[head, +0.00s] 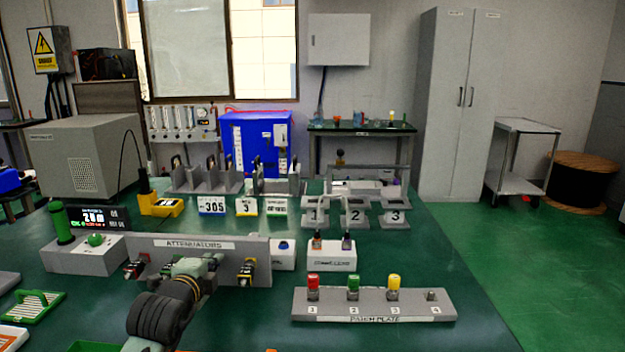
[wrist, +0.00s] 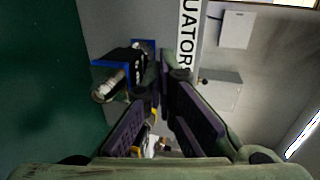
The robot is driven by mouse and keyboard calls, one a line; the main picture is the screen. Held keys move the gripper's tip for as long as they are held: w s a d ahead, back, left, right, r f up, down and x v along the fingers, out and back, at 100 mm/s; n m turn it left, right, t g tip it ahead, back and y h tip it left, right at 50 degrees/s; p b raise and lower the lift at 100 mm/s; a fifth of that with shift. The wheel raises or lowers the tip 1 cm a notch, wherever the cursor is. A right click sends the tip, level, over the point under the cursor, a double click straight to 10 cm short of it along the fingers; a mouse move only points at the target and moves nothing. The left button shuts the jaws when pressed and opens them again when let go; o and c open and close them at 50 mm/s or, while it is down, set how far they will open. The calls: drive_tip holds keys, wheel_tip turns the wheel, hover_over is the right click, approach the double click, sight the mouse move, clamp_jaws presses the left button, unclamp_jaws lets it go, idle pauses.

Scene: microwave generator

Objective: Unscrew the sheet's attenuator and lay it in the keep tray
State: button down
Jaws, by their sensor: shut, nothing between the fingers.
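The grey panel labelled ATTENUATORS (head: 225,246) stands upright on the green bench. A red-marked attenuator (head: 135,267) sticks out at its left and a yellow-marked one (head: 247,271) at its right. My gripper (head: 210,264) is in front of the panel between them and hides that part. In the wrist view my gripper (wrist: 161,85) is shut and empty, and a blue-banded dark attenuator (wrist: 125,75) with a metal end lies left of the fingertips, apart from them. Small cards with numbers, one reading 305 (head: 212,206), stand behind the panel. I cannot tell which tray is the keep tray.
A patch plate (head: 372,318) with red, green and yellow caps lies at right. A white connector block (head: 330,257) stands behind it. A green slotted tray (head: 35,306) is at left, and a green tray edge (head: 95,347) shows at the bottom.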

drive_tip(key=shift+a+f+b, duration=0.15)
drive_tip(key=shift+a+b, duration=0.65)
drive_tip(key=shift+b, duration=1.3)
drive_tip(key=shift+a+b, duration=0.1)
drive_tip(key=shift+b, duration=0.4)
drive_tip(key=shift+r, duration=0.2)
drive_tip(key=shift+a+r, duration=0.15)
drive_tip(key=shift+r, duration=0.05)
drive_tip(key=shift+f+b+v, duration=0.25)
drive_tip(key=shift+b+v, duration=0.15)
drive_tip(key=shift+v, duration=0.55)
drive_tip(key=shift+f+b+v, duration=0.2)
drive_tip(key=shift+b+v, duration=0.25)
drive_tip(key=shift+v, duration=0.5)
drive_tip(key=shift+f+b+v, duration=0.25)
drive_tip(key=shift+b+v, duration=0.15)
drive_tip(key=shift+v, duration=0.55)
drive_tip(key=shift+s+r, duration=0.15)
